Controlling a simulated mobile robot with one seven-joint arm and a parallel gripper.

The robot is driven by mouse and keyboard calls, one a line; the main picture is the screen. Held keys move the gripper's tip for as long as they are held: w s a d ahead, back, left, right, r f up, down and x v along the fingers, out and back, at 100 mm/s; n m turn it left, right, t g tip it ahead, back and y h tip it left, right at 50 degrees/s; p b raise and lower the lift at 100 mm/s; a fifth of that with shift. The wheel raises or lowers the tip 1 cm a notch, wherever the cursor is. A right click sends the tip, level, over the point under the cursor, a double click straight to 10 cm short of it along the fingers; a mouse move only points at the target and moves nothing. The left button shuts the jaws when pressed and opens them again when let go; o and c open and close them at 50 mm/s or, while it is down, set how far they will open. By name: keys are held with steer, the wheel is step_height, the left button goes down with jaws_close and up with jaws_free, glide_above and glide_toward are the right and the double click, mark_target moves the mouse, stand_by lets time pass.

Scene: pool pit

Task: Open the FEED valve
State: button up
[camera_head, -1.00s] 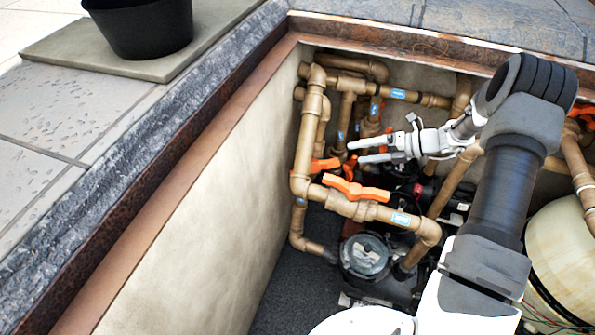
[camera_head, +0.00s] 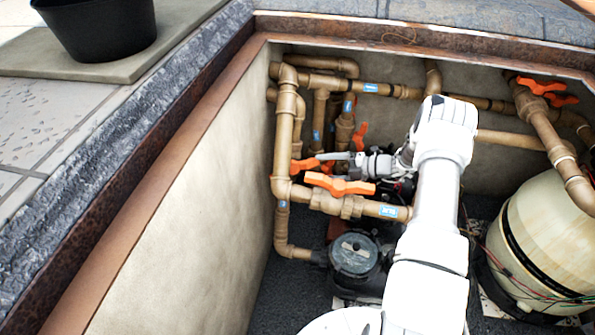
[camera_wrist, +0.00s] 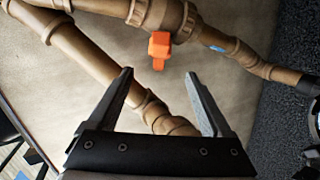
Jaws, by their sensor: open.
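Several orange valve handles sit on brown pipes in the pit. One is the long front handle (camera_head: 340,185), and a smaller one (camera_head: 304,164) lies behind it to the left. An upright handle (camera_head: 360,136) stands farther back. The blue pipe labels are too small to read, so I cannot tell which valve is FEED. My gripper (camera_head: 330,156) is beside the smaller left handle in the head view. In the wrist view my gripper (camera_wrist: 158,74) is open and empty, with an orange handle (camera_wrist: 158,48) just ahead, between its fingertips. I cannot tell whether they touch.
Brown pipes (camera_head: 286,130) run along the pit's left wall (camera_head: 190,215). A round-lidded pump (camera_head: 354,255) stands below the front handle. A cream tank (camera_head: 545,235) is at the right, with more orange handles (camera_head: 540,86) above it.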

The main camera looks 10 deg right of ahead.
mark_target(297, 168)
steer(key=b+x, duration=0.2)
steer(key=x, duration=0.8)
steer(key=shift+a, duration=0.2)
jaws_close()
